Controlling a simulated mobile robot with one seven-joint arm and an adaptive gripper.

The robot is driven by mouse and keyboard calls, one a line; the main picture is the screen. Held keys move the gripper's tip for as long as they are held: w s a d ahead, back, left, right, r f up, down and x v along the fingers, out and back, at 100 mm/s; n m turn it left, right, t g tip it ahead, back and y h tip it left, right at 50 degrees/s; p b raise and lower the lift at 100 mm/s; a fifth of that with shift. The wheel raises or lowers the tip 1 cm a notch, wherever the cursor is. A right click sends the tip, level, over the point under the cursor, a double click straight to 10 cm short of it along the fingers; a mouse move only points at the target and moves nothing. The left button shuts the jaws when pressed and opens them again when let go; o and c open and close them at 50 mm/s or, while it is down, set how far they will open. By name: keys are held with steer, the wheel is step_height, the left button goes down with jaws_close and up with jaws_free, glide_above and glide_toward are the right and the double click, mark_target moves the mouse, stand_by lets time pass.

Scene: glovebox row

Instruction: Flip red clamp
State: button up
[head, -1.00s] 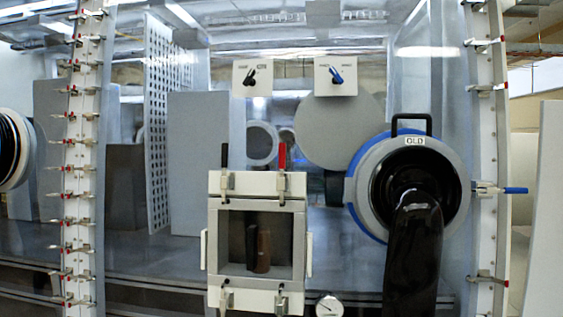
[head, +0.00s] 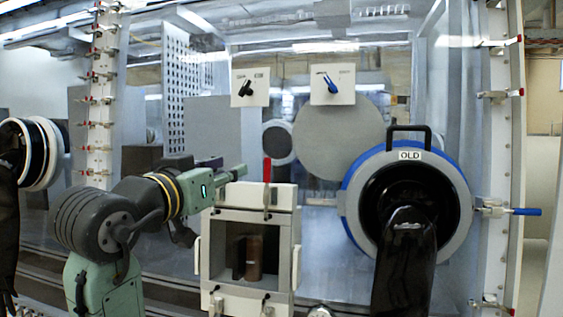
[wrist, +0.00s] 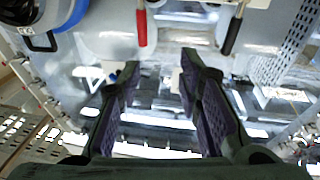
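The red clamp (head: 267,170) stands with its red handle upright on the top right of the white airlock box's front. In the wrist view, its red handle (wrist: 141,27) hangs down from the upper edge, just beyond the left fingertip. My gripper (head: 230,168) is at the top left of the box, left of the red handle and apart from it. In the wrist view, my gripper's fingers (wrist: 160,62) are spread with nothing between them. The black-handled clamp (wrist: 234,33) shows beyond the right finger; in the head view my gripper hides it.
The white box (head: 247,300) has an open-looking front window with dark and brown cylinders (head: 254,258) behind it. A blue-rimmed glove port (head: 352,188) marked OLD, with a black glove, stands close on the right. Two switch plates (head: 332,85) are above. Another glove port (head: 45,153) is at left.

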mark_target(266, 169)
steer(key=shift+m+g, duration=0.4)
steer(key=shift+g, duration=0.2)
steer(key=p+x, duration=0.1)
steer(key=x, duration=0.3)
steer(key=d+p+x, duration=0.1)
steer(key=x, duration=0.3)
steer(key=s+d+p+x, duration=0.1)
steer(key=p+x, duration=0.1)
steer(key=x, duration=0.1)
steer(key=shift+w+d+f, duration=0.15)
steer(key=shift+w+f, duration=0.2)
steer(key=shift+f, duration=0.05)
steer(key=shift+c, duration=0.4)
jaws_close()
